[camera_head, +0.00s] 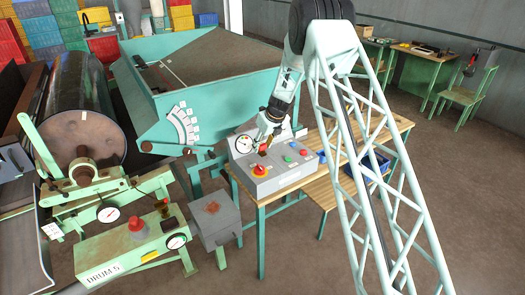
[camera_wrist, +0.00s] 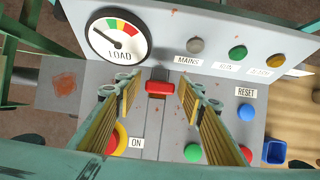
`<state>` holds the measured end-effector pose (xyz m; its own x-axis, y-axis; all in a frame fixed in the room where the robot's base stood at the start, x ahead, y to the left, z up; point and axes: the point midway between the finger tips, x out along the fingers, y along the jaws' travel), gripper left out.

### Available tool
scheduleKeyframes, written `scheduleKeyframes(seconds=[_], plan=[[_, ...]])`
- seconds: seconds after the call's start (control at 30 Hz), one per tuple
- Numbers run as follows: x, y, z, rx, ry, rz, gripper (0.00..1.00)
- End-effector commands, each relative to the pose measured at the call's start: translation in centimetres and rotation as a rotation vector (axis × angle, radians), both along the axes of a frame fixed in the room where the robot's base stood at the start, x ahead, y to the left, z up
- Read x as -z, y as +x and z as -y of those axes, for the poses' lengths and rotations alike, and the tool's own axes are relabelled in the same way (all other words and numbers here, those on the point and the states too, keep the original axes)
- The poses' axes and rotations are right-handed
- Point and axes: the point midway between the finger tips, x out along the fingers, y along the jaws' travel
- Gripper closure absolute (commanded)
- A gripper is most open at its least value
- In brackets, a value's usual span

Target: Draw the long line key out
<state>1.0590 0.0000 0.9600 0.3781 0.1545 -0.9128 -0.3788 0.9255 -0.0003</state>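The key appears as a small red grip (camera_wrist: 160,87) at the middle of the grey control panel (camera_wrist: 175,65), below the LOAD dial. A dark narrow part shows just above the grip. My gripper (camera_wrist: 157,97) is open, with one ridged finger on each side of the red grip and a visible gap to both. In the head view my gripper (camera_head: 268,136) is low over the control box (camera_head: 275,177) on the bench, and the red grip (camera_head: 263,148) shows just below it. How deep the key sits in the panel is hidden.
Around the grip are the LOAD dial (camera_wrist: 118,36), a red-and-yellow ON knob (camera_wrist: 116,140), a green button (camera_wrist: 193,152), a blue RESET button (camera_wrist: 246,112) and several lamps. A blue bin (camera_wrist: 275,151) stands right of the panel. A teal hopper (camera_head: 215,95) rises behind the box.

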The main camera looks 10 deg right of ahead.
Motion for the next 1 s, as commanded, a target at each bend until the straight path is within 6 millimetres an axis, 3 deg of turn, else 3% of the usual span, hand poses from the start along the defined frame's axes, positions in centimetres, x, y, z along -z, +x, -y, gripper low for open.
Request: scheduleKeyframes(seconds=[0.23, 0.67, 1.0], plan=[[0.0, 0.0, 0.0, 0.0, 0.0, 0.0, 0.86], [-0.6, 0.0, 0.0, -0.001, 0.0, 0.001, 0.86], [-4.1, 0.1, 0.0, -0.001, -0.001, 0.003, 0.86]])
